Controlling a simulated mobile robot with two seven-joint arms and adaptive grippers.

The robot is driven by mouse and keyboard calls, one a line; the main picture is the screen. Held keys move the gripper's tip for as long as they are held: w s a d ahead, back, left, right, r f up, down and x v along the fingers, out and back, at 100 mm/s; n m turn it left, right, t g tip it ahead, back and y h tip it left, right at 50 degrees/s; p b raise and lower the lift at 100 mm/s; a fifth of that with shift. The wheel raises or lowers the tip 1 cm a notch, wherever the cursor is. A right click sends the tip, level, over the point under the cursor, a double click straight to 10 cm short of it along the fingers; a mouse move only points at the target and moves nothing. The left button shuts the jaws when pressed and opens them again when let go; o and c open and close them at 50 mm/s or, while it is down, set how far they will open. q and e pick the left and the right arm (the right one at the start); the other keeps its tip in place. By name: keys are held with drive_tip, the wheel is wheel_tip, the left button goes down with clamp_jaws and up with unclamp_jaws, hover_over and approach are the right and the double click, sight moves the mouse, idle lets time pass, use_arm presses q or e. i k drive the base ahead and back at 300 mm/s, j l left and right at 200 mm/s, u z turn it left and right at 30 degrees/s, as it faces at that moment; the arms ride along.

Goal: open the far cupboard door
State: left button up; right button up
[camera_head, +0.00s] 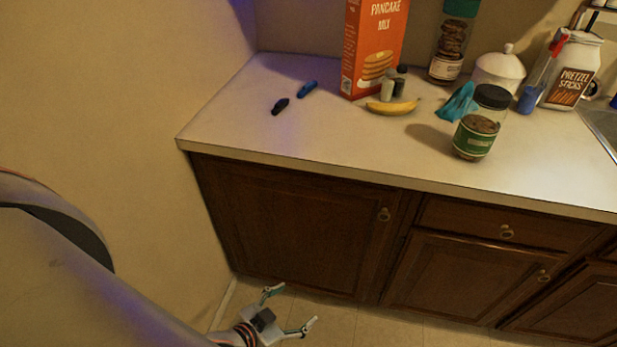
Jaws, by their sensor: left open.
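Dark brown wooden cupboard doors line the front below the counter. The leftmost door (290,225) is shut, with a round knob (384,214) near its upper right corner. The door to its right (450,277) is also shut, with a knob (543,275) at its upper right, under a drawer (500,225). Part of another door (570,308) shows at the right edge. I cannot tell which one is the far door. My left gripper (291,308) is open and empty, low in front of the leftmost door, below and left of its knob. My right gripper is out of view.
The pale countertop (250,120) holds a pancake mix box (373,45), a banana (392,107), a green-labelled jar (478,130), a white lidded pot (500,68) and other clutter. A wall (110,110) bounds the left side. The floor (380,325) in front looks clear.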

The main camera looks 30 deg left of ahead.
sight(317, 233)
drive_tip(key=u, duration=0.9)
